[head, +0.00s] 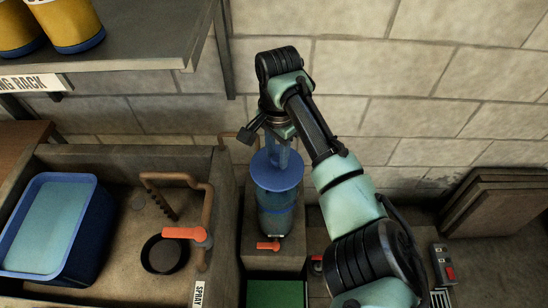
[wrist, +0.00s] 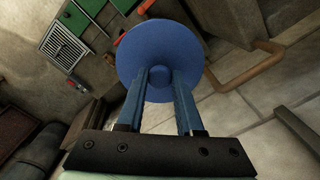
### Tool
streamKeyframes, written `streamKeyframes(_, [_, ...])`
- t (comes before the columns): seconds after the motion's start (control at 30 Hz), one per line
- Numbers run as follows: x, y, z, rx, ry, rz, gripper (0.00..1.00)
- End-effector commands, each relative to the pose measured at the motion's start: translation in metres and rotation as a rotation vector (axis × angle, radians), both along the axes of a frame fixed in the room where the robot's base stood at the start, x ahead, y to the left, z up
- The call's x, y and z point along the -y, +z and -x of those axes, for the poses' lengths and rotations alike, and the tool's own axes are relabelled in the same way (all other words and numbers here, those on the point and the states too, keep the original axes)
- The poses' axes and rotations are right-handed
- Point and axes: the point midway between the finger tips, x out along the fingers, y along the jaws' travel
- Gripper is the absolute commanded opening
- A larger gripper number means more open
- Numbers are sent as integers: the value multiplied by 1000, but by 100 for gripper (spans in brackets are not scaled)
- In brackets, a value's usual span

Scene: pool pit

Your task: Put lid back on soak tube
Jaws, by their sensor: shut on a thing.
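The lid (head: 277,172) is a round blue disc with a small knob in its middle. It also shows in the wrist view (wrist: 155,45), with the knob between the fingertips. My gripper (head: 280,150) is shut on the lid's knob from above; its blue fingers show in the wrist view (wrist: 160,80). The soak tube (head: 275,218) is a clear, bluish upright cylinder directly below the lid in the head view. The lid hides the tube's mouth, so I cannot tell whether the lid touches the rim or hovers over it.
An orange-handled tap (head: 268,246) is at the tube's foot. A sink (head: 115,295) to the left holds a blue tub (head: 88,240) and a copper pipe (head: 207,215). A shelf (head: 150,35) overhangs at upper left. The block wall (head: 400,60) stands behind.

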Motion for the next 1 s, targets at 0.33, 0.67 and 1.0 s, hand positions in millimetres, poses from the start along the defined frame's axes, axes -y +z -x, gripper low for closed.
streamKeyframes(0.33, [0,-21,0,1,1,1,0])
streamKeyframes(0.67, [0,-47,0,0,1,0,0])
streamKeyframes(1.0, [0,-64,0,-1,1,-1,0])
